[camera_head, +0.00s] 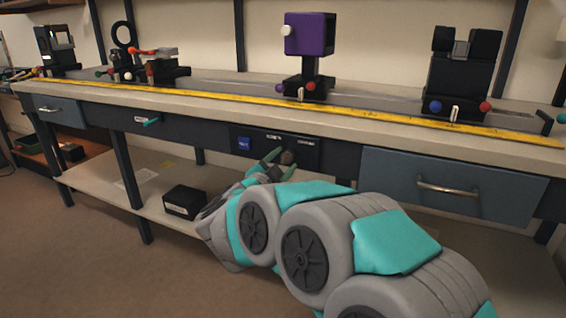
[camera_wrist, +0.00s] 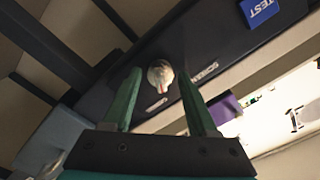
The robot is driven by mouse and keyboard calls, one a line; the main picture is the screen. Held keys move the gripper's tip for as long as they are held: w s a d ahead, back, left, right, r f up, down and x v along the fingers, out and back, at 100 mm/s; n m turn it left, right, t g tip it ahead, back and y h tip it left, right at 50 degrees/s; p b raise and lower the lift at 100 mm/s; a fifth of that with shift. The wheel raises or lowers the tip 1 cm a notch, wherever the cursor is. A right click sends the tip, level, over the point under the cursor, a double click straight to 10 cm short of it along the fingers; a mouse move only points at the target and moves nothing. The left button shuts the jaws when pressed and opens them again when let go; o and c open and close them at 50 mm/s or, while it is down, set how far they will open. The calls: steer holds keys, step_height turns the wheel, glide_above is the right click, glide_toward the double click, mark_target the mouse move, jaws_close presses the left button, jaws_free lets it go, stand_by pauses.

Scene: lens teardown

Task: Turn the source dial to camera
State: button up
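The source dial (camera_wrist: 160,73) is a small round pale knob with a red mark on the dark control panel (camera_head: 325,149). In the wrist view two pale labels are beside it, one reading like SCREEN; the other is too small to read. I cannot tell surely which one the mark faces. In the head view the dial (camera_head: 287,157) is partly hidden by my gripper. My gripper (camera_wrist: 159,72) has its two green fingers apart, one on each side of the dial. Small gaps show between the fingertips and the knob.
A blue TEST button (camera_head: 243,143) is on the same panel. A drawer (camera_head: 455,185) is to its right. Above, a yellow ruler (camera_head: 300,105) and a purple box on a stand (camera_head: 310,35) are on the bench. A black box (camera_head: 184,202) is on the shelf below.

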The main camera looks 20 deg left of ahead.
steer(key=shift+o, duration=0.8)
steer(key=s, duration=0.7)
steer(key=shift+s+a, duration=0.3)
steer(key=shift+s, duration=0.1)
